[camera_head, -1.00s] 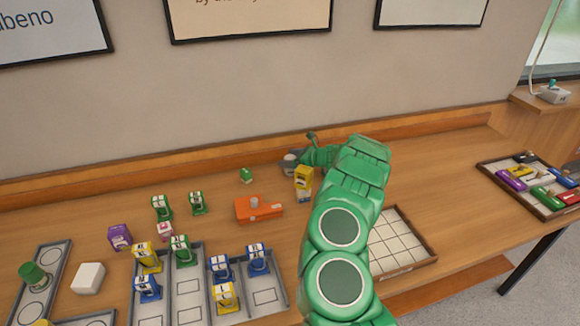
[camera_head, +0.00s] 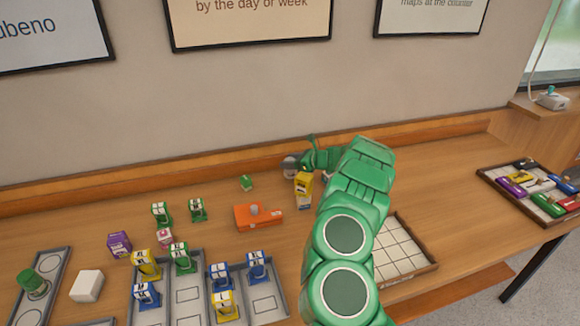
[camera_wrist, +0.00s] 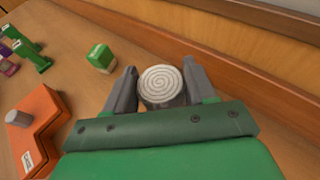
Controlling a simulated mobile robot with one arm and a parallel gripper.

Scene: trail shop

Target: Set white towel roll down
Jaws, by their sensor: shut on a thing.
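The white towel roll (camera_wrist: 161,85) stands between my gripper's fingers in the wrist view, its spiral end facing the camera. My gripper (camera_wrist: 158,84) is shut on it, one grey finger on each side. In the head view my gripper (camera_head: 291,165) is at the back of the counter, near the wooden back ledge. The roll is mostly hidden there. I cannot tell whether its lower end touches the counter (camera_head: 90,215).
A small green box (camera_head: 246,183) and an orange block with a knob (camera_head: 257,217) lie left of my gripper. A yellow box (camera_head: 303,184) stands just in front. Several coloured figures and grey trays (camera_head: 187,295) fill the left front; a gridded tray (camera_head: 409,277) is at right.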

